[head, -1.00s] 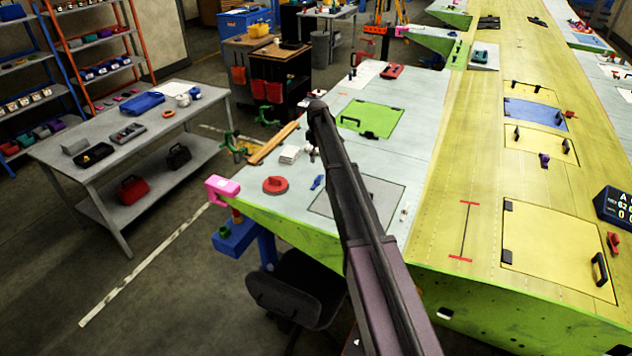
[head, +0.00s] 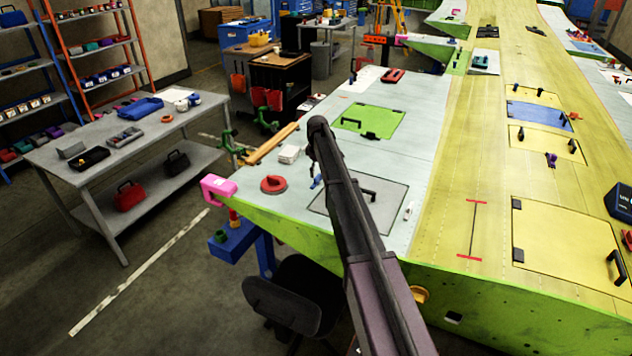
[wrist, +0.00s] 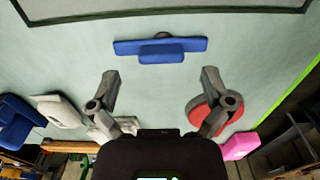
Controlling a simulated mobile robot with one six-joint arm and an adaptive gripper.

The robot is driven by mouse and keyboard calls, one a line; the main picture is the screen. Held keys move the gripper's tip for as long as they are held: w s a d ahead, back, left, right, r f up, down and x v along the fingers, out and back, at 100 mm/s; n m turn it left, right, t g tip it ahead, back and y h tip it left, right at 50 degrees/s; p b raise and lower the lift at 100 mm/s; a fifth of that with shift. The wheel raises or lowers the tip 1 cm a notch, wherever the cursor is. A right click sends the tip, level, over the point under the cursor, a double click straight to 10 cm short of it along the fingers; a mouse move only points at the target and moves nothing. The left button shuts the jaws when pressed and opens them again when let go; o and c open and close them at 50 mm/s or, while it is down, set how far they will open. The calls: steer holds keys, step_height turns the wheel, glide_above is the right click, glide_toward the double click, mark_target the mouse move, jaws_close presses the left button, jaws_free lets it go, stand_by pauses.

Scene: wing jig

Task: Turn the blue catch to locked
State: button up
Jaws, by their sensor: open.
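The blue catch (wrist: 160,47) shows in the wrist view as a flat blue bar lying crosswise, with a shorter blue tab on its lower side. It sits on the pale wing skin, just below the dark-edged panel. In the head view the catch (head: 316,182) is a small blue spot, partly hidden by my arm. My gripper (wrist: 160,82) is open and empty, its two fingers apart on either side below the catch in the wrist picture. No contact with the catch shows. In the head view my arm hides most of the gripper.
The grey panel (head: 385,216) with a dark handle lies beside the catch. A red disc (head: 273,184), a pink block (head: 218,187) and a white block (head: 289,154) are nearby on the wing edge. The red disc (wrist: 201,114) also shows behind the right finger in the wrist view.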

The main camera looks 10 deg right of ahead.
steer(key=shift+f+b, duration=1.05)
steer(key=shift+f, duration=0.3)
